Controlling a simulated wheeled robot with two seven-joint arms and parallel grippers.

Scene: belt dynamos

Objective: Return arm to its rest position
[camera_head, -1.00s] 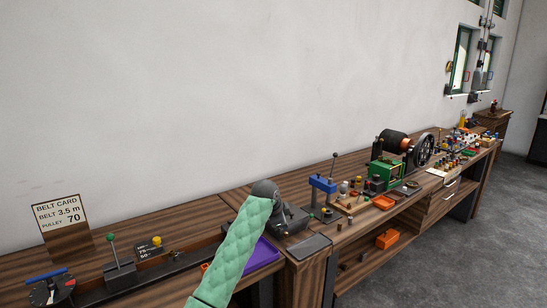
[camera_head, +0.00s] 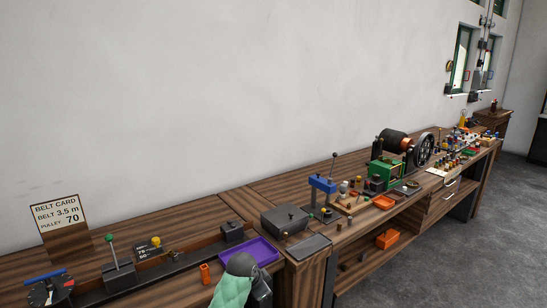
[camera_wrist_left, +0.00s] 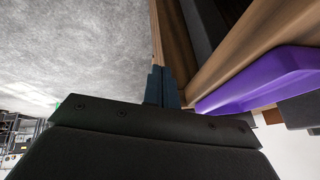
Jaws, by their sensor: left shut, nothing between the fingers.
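My left arm, in a green quilted sleeve (camera_head: 232,290) with a grey wrist part (camera_head: 241,264), shows at the bottom of the head view, in front of the bench edge by the purple tray. Its fingertips cannot be made out there. In the left wrist view my left gripper (camera_wrist_left: 161,88) has its two dark fingers together with nothing between them. The purple tray (camera_head: 262,248) lies on the bench just behind the arm; its edge shows close on the right in the left wrist view (camera_wrist_left: 262,82). My right gripper is not in view.
A small orange cylinder (camera_head: 205,274) stands left of the tray. A dark grey box (camera_head: 284,218) and a flat grey plate (camera_head: 309,246) lie to its right. A green-knobbed lever (camera_head: 118,272) and belt card (camera_head: 60,213) are at left. Grey floor in front is open.

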